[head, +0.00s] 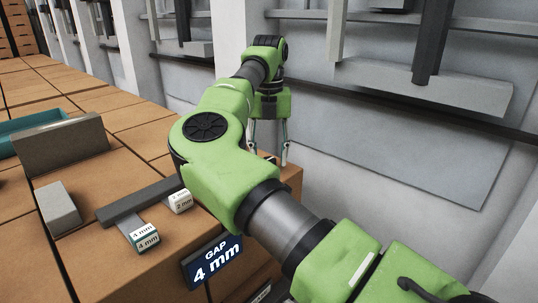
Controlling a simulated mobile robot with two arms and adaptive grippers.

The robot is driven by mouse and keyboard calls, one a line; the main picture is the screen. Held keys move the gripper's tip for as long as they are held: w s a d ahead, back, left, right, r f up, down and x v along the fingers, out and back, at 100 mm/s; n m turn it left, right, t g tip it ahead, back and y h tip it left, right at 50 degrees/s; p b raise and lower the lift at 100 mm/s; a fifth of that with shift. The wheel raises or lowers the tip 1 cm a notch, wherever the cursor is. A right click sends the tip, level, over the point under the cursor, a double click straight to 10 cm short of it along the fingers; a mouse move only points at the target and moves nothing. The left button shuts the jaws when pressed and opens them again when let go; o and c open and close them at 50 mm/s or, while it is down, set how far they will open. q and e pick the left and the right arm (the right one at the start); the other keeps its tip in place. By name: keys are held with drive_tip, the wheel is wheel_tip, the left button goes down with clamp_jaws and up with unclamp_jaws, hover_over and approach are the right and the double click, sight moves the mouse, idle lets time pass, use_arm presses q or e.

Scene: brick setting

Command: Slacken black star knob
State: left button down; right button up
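I cannot make out a black star knob in the head view; my green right arm covers the middle of the picture and may hide it. My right gripper (269,150) points down beyond the arm's elbow, near the far right corner of the brown bench (120,122). Its two thin fingers are apart, and I see nothing between them. A blue sign reading "GAP 4 mm" (214,262) is on the bench's front side. A dark grey T-shaped bar (128,207) lies on the bench with small white cubes marked 4 mm (146,238) and 2 mm (181,202) by it. My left gripper is not in view.
A grey block (58,208), an upright grey plate (62,146) and a teal tray (22,128) stand on the left of the bench. Grey wall panels with ledges (430,85) rise behind my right arm. The bench's back stretch is clear.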

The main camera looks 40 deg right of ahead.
sight(269, 159)
wheel_tip(269, 159, up, 12)
idle(0.6)
idle(0.5)
